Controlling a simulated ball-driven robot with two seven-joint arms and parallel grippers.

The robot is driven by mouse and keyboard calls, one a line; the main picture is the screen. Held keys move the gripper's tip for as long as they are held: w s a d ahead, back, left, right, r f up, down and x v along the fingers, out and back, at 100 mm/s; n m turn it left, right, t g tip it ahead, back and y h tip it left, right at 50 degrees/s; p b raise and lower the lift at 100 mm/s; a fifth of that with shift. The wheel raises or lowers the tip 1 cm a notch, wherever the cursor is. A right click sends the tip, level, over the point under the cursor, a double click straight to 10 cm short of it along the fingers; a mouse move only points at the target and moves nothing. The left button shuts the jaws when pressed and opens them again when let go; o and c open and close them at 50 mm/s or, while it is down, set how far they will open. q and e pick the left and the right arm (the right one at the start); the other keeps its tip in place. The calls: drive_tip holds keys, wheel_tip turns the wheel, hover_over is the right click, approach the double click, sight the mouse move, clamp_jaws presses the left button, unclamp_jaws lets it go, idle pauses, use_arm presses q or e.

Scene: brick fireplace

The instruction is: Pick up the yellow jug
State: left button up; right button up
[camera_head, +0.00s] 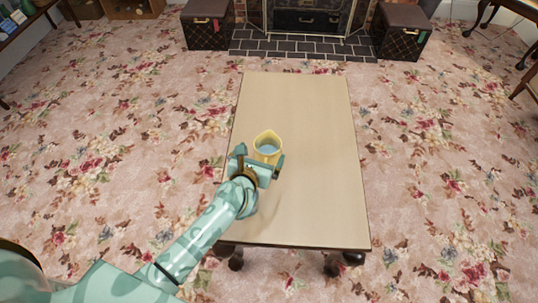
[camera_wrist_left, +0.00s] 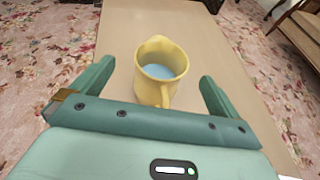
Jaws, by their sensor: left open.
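A yellow jug (camera_head: 267,145) with a bluish inside stands upright on a light wooden table (camera_head: 310,190), left of its middle. My left gripper (camera_head: 260,160) is open, just in front of the jug on the near side. In the left wrist view the jug (camera_wrist_left: 161,72) is ahead of the open left gripper (camera_wrist_left: 158,85), between the lines of the two fingers, with its handle towards me. The fingers do not appear to touch it. My right gripper is not in view.
The rest of the tabletop is clear. Flowered carpet surrounds the table. A tiled hearth (camera_head: 300,47) and two dark boxes (camera_head: 208,25) (camera_head: 401,32) stand beyond it. Wooden furniture (camera_head: 520,60) is at the far right.

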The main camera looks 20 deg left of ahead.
sight(268, 144)
use_arm(q)
drive_tip(key=b+x, duration=0.2)
drive_tip(key=x, duration=0.1)
drive_tip(key=b+x, duration=0.1)
drive_tip(key=x, duration=0.1)
drive_tip(key=shift+w+d+f, duration=0.15)
drive_tip(key=shift+d+f, duration=0.1)
drive_tip(key=shift+f, duration=0.15)
drive_tip(key=shift+w+r, duration=0.1)
drive_tip(key=shift+w, duration=0.05)
drive_tip(key=shift+r, duration=0.15)
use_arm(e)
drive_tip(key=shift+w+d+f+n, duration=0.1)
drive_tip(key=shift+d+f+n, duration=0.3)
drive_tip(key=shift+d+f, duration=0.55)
use_arm(q)
drive_tip(key=c, duration=1.9)
drive_tip(key=shift+r, duration=0.1)
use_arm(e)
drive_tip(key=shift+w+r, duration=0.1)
